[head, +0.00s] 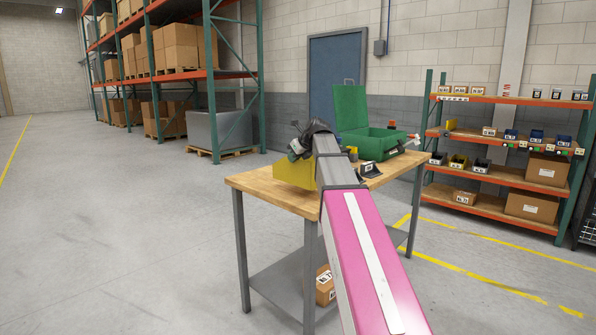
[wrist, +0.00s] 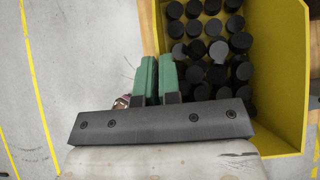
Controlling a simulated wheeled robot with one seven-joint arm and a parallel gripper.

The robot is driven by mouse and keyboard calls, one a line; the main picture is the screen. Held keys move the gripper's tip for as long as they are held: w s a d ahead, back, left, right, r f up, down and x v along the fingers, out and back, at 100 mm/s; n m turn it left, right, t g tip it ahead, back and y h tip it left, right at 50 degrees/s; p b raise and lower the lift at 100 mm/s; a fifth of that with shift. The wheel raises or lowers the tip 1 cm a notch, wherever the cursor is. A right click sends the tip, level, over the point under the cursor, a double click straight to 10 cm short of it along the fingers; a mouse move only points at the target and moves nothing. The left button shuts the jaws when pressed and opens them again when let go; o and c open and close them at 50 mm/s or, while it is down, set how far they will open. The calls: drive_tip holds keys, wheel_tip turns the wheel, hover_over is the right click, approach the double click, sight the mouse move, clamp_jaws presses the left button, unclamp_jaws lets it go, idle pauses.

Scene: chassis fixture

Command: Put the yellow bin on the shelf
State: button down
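The yellow bin (head: 293,172) stands on the left end of the wooden workbench (head: 262,184), partly hidden behind my arm. In the wrist view the yellow bin (wrist: 279,132) is full of black round parts. My gripper (wrist: 158,62) has its two green fingers close together, one on each side of the bin's left wall, and seems shut on that wall. In the head view my gripper (head: 300,146) is at the bin's top, its fingers hard to make out. The shelf (head: 500,143), an orange and green rack, stands at the right by the wall.
A green open case (head: 362,143) and a small dark device (head: 369,169) are on the bench. Open floor with yellow lines lies between bench and shelf.

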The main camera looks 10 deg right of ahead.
sight(298, 169)
drive_tip(key=shift+w+d+f, duration=0.7)
drive_tip(key=shift+d+f, duration=0.05)
drive_tip(key=shift+d, duration=0.25)
drive_tip(key=shift+f, duration=2.05)
drive_tip(key=c, duration=1.3)
unclamp_jaws()
